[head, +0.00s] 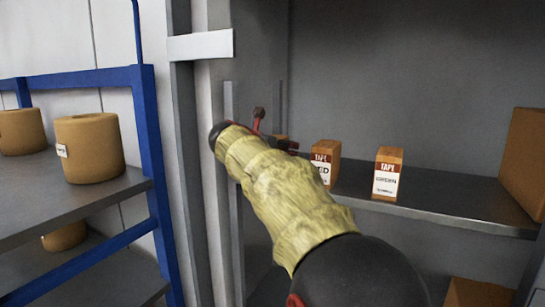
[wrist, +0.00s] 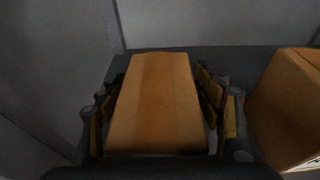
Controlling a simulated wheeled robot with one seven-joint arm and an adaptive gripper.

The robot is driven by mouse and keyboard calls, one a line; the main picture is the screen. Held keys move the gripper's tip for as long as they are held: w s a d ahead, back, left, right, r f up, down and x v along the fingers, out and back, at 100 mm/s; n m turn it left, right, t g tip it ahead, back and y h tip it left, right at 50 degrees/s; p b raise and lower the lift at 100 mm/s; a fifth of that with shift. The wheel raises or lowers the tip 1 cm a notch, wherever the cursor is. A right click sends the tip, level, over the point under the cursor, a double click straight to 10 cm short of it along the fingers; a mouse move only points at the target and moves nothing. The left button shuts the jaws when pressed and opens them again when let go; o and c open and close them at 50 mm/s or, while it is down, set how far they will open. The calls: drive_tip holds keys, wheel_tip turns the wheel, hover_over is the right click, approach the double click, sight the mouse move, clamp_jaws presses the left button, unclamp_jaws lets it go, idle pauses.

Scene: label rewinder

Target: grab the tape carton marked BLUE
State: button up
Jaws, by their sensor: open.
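In the wrist view an orange-brown carton (wrist: 155,100) stands between the two fingers of my gripper (wrist: 160,95). The fingers are open, one along each side of it; I cannot tell whether they touch it. Its label is hidden, so the wrist view does not show its marking. In the head view my gripper (head: 272,138) is at the left end of the shelf, mostly hidden behind my sleeved arm. A small patch of a brown carton (head: 281,138) shows behind it. To its right stand a tape carton marked RED (head: 325,158), partly covered, and one marked GREEN (head: 387,174).
A neighbouring carton (wrist: 290,105) stands close on the right in the wrist view. The grey shelf (head: 450,196) has a cabinet wall at its left and a large brown box (head: 526,160) at its right. A blue rack (head: 150,150) holds brown rolls (head: 90,147) at left.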

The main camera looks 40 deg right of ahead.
drive_tip(key=shift+w+d+f, duration=0.1)
drive_tip(key=c, duration=1.6)
